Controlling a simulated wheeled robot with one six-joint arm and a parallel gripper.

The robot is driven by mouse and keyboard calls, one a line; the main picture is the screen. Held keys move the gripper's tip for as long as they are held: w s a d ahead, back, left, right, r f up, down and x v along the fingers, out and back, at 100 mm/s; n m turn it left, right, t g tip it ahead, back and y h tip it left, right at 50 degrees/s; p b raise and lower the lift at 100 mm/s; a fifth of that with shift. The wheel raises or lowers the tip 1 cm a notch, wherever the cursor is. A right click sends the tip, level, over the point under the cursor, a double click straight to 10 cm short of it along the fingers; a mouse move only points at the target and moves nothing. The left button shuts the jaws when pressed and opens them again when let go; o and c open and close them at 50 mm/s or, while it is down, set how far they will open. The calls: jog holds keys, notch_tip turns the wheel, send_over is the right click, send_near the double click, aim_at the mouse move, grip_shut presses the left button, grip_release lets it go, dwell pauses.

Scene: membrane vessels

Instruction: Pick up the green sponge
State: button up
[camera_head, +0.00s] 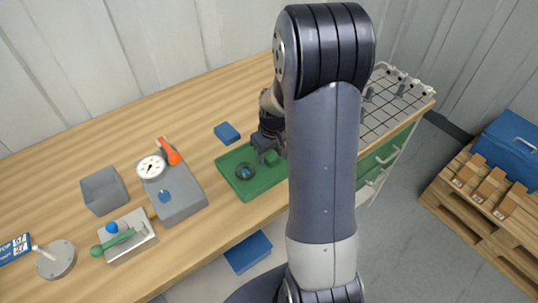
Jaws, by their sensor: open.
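The green sponge (272,158) appears as a small green block on the green tray (243,192), near the tray's far right part. My gripper (267,154) is low over that part of the tray, with its dark fingers open and at or just above the sponge. I cannot tell whether they touch it. My arm hides the tray's right end and part of the gripper.
A dark ring with a blue centre (245,171) lies on the tray. A blue block (227,133) lies behind it. A grey box with a gauge (173,192) stands left. A wire rack (392,103) is at right. The wooden bench (190,110) is clear at the back.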

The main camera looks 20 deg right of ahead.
aim_at(269, 153)
jog(key=c, duration=0.6)
notch_tip(269, 153, up, 10)
jog(key=shift+b, duration=0.35)
